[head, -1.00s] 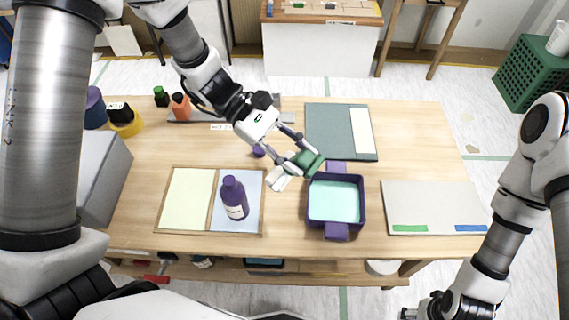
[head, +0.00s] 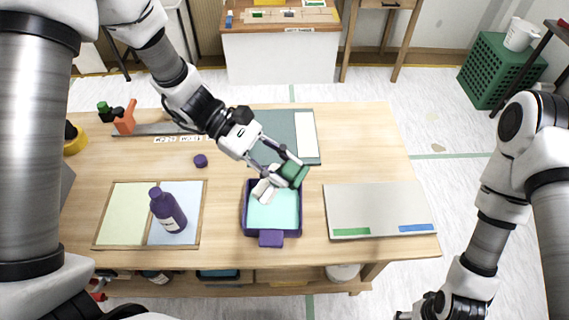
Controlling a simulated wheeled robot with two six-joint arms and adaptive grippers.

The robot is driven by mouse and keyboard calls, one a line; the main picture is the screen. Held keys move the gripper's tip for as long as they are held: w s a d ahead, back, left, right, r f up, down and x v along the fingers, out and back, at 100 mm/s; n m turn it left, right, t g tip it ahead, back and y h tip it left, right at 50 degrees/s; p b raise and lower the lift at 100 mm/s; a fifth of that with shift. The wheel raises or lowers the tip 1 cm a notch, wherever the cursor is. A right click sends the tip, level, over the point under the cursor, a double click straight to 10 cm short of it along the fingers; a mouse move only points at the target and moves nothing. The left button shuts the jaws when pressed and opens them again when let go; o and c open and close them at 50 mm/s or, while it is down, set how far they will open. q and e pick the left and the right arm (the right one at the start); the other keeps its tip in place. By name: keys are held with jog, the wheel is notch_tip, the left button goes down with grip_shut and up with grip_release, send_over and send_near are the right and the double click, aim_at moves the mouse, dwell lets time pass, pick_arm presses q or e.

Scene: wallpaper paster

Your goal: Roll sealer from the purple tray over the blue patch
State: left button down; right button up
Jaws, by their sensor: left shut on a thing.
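My left gripper (head: 284,163) is shut on a paint roller with a green handle part (head: 294,173) and a white roller head (head: 264,189). The roller head is over the back part of the purple tray (head: 246,233), which holds pale turquoise sealer (head: 273,212). Whether the head touches the sealer is hard to tell.
A purple bottle (head: 168,210) stands on a two-panel board (head: 126,207) left of the tray. A purple cap (head: 200,160) lies behind it. A dark grey-green board (head: 303,140) with a white strip lies behind the tray. Bare table lies between tray and grey board.

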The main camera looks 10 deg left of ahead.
pick_arm(q)
jog(key=f+b, duration=0.1)
jog(key=f, duration=0.1)
jog(key=f+b, duration=0.1)
jog(key=f, duration=0.1)
jog(key=f+b, duration=0.2)
jog(key=shift+w+d+f, duration=0.1)
jog(key=shift+d+f, duration=0.15)
jog(key=shift+f, duration=0.05)
jog(key=shift+a+f+b, duration=0.15)
jog(key=shift+f+b, duration=0.25)
jog(key=shift+f, duration=0.05)
jog(key=shift+f, duration=0.15)
notch_tip(320, 180, down, 3)
jog(key=shift+r, duration=0.2)
dwell(0.9)
jog(key=shift+r, duration=0.95)
